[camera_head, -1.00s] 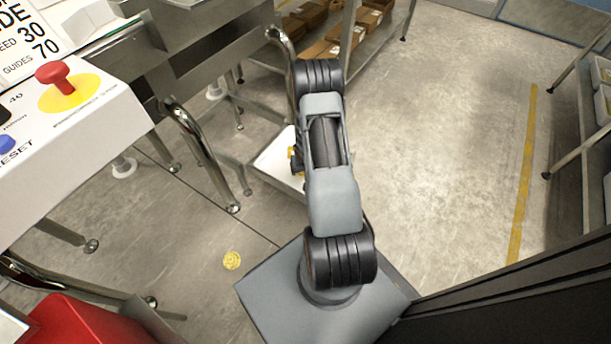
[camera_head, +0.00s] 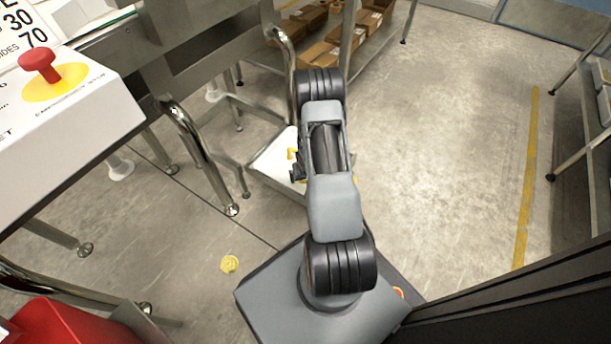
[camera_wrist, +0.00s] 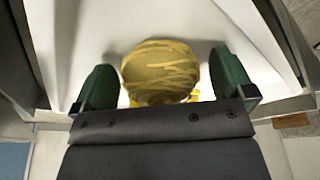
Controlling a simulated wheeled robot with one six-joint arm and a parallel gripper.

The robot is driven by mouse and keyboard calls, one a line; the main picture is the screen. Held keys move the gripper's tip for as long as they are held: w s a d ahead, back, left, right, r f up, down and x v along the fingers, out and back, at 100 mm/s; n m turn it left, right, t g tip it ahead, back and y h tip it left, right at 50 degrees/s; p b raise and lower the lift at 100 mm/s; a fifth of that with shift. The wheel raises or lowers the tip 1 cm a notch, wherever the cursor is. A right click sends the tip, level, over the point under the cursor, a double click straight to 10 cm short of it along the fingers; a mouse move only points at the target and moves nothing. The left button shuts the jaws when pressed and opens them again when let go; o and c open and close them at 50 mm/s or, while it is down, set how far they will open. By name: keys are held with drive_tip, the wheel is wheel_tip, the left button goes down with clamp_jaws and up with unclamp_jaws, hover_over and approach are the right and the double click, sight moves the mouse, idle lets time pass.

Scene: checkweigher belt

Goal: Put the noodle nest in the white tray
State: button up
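In the wrist view a round yellow noodle nest (camera_wrist: 160,70) lies between the two green fingers of my gripper (camera_wrist: 163,85). Narrow gaps show between it and the fingers, so my gripper looks open around it. A white surface, apparently the white tray (camera_wrist: 95,32), is behind and below the nest; whether the nest rests on it I cannot tell. In the head view the white tray (camera_head: 268,162) is low down, partly hidden by my arm, with a small yellow thing (camera_head: 291,154) showing beside the arm.
A white control box with a red button (camera_head: 40,62) and steel machine legs (camera_head: 200,155) stand at left. Cardboard boxes (camera_head: 322,55) are on a low shelf at the back. A red object (camera_head: 60,322) is at lower left. Open floor (camera_head: 450,140) lies to the right.

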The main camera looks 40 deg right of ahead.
drive_tip(key=a+r+n+p, duration=0.1)
drive_tip(key=a+r+p, duration=0.2)
drive_tip(key=r, duration=0.8)
drive_tip(key=a+r+p, duration=0.2)
drive_tip(key=r+p, duration=0.2)
drive_tip(key=r, duration=0.8)
drive_tip(key=s+a+r+n, duration=0.2)
drive_tip(key=s+a+r, duration=0.4)
drive_tip(key=a+r, duration=0.2)
drive_tip(key=s+a+r+n+y, duration=0.1)
drive_tip(key=s+a+r, duration=0.5)
drive_tip(key=r, duration=0.6)
drive_tip(key=a, duration=0.2)
drive_tip(key=shift+s+a+n, duration=0.25)
drive_tip(key=shift+a+n, duration=0.05)
drive_tip(key=shift+n, duration=0.1)
drive_tip(key=shift+r, duration=0.1)
